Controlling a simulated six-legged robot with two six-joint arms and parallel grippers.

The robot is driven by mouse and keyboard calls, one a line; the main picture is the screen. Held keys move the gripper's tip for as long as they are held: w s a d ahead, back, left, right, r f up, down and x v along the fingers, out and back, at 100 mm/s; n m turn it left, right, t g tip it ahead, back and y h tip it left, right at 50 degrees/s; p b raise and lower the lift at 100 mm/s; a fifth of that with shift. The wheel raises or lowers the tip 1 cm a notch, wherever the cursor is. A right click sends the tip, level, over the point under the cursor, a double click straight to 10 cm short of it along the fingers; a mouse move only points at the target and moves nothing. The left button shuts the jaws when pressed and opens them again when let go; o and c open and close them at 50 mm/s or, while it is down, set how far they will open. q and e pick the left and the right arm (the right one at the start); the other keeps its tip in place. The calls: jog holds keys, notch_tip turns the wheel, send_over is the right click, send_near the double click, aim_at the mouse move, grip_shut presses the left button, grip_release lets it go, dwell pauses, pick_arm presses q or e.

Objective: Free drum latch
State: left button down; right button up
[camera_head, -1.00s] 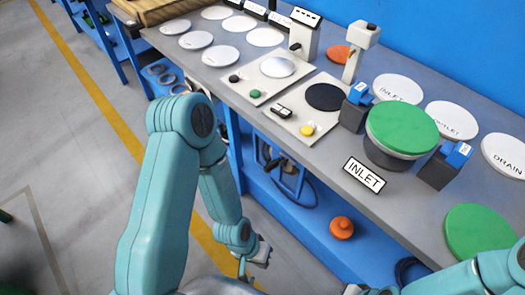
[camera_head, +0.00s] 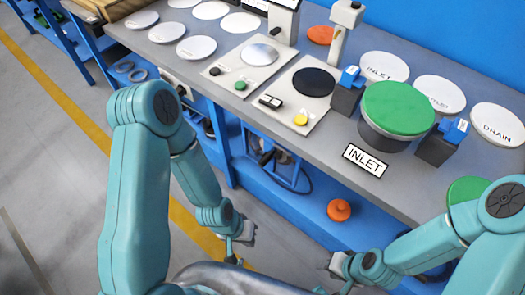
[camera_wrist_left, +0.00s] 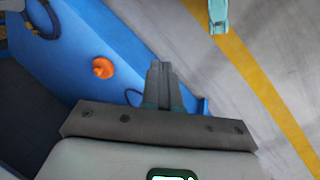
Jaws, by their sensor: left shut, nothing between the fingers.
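A dark drum (camera_head: 385,140) with a green lid (camera_head: 398,107) stands upright on the bench behind an INLET sign (camera_head: 366,160). A dark latch block with a blue top (camera_head: 352,78) stands at its left, and a similar one (camera_head: 456,131) at its right. Whether either latch is fastened is too small to tell. My left gripper (camera_head: 245,231) is below and in front of the bench edge, well apart from the drum. In the left wrist view its fingers (camera_wrist_left: 160,82) are together and empty. My right gripper (camera_head: 334,266) is low in front of the bench; its fingers are unclear.
Button panels (camera_head: 302,91) and a white post (camera_head: 340,32) stand left of the drum. Another green disc (camera_head: 467,190) is partly behind my right arm. An orange knob-like object (camera_head: 339,210) sits on the blue lower shelf.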

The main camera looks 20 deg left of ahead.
pick_arm(q)
jog(key=w+a+f+n+h+b, duration=0.1)
jog(key=w+a+f+b, duration=0.15)
jog(key=w+b, duration=0.25)
jog(key=w+a+f+n+t+h+b, duration=0.1)
jog(key=w+a+f+b, duration=0.15)
jog(key=w+b, duration=0.25)
jog(key=w+a+f+n+h+b, duration=0.1)
jog(key=w+a+f+b, duration=0.15)
jog(key=w+b, duration=0.25)
jog(key=w+a+r+m+t+h+b, duration=0.1)
jog(key=w+a+r+t+h+b, duration=0.1)
jog(key=r, duration=0.7)
jog(key=w+a+r+m+t+h+b, duration=0.2)
jog(key=w+a+r+b, duration=0.4)
jog(key=r, duration=0.3)
jog(key=t+h+b, duration=0.1)
jog(key=h, duration=0.1)
jog(key=shift+w+a+r+h, duration=0.2)
jog(key=shift+a+r+h, duration=0.05)
jog(key=shift+h, duration=0.05)
jog(key=shift+d, duration=0.1)
